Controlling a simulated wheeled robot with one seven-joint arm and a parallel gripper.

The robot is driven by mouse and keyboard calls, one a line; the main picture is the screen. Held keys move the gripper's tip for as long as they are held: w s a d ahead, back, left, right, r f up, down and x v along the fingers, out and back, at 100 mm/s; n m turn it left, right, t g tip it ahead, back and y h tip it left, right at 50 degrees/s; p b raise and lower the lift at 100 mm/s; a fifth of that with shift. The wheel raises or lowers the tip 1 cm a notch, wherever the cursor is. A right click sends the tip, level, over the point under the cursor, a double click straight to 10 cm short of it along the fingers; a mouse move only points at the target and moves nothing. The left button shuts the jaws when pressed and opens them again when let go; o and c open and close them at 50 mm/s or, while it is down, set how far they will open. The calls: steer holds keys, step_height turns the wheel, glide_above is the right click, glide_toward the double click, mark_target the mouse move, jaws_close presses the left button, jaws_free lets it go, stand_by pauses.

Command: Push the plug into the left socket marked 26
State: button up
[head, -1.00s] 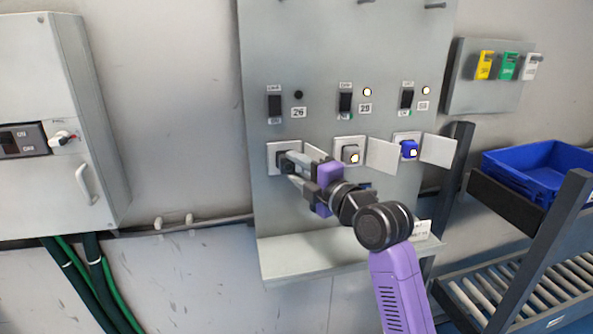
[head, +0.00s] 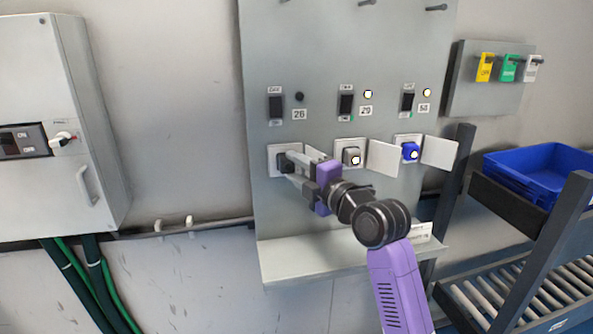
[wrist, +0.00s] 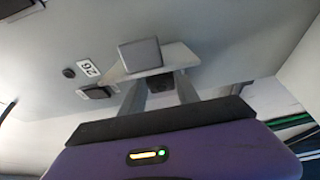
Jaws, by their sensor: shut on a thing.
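The left socket (head: 272,151) is a pale square plate below the label 26 (head: 299,114) on the grey panel. The dark plug (head: 284,163) is at the face of this socket, between the fingertips of my gripper (head: 287,165). My gripper is shut on the plug and reaches it from the right. The plug also shows as a dark shape between the fingers in the wrist view (wrist: 187,90). The fingers hide part of the plug and socket, so I cannot tell how deep it sits. The label 26 shows tilted in the wrist view (wrist: 88,69).
The lamp by 26 (head: 299,96) is dark; the other two lamps are lit. A ledge (head: 320,260) juts out below.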

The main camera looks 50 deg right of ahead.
steer(key=o, duration=1.3)
steer(key=shift+o, duration=0.2)
steer(key=shift+s, duration=0.1)
steer(key=v, duration=0.7)
steer(key=shift+s+b, duration=0.3)
steer(key=shift+b, duration=0.15)
